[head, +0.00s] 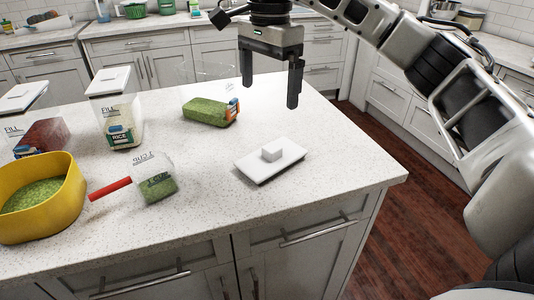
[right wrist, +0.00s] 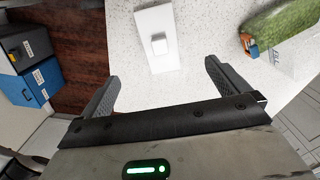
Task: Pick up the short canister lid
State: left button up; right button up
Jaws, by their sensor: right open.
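The short canister lid (head: 270,164) is a flat white rectangle with a small raised block on top. It lies on the speckled counter near the front right corner. In the right wrist view the lid (right wrist: 155,58) shows beyond the fingers, roughly between them. My right gripper (head: 270,98) is open and empty in the air above the counter, higher than the lid and behind it; it also shows in the right wrist view (right wrist: 160,85). My left gripper is not in view.
To the left are a measuring cup with a red handle (head: 155,185), a yellow bowl (head: 62,205), a rice canister (head: 122,115) and a canister with red contents (head: 40,137). Counter around the lid is clear.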

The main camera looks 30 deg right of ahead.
jog(key=b, duration=0.3)
send_over(272, 147)
jog(key=f, duration=0.9)
jog(key=shift+a, duration=0.2)
jog(key=shift+d+f+p, duration=0.2)
jog(key=shift+f+p, duration=0.1)
jog(key=shift+f, duration=2.9)
jog(key=c, duration=1.1)
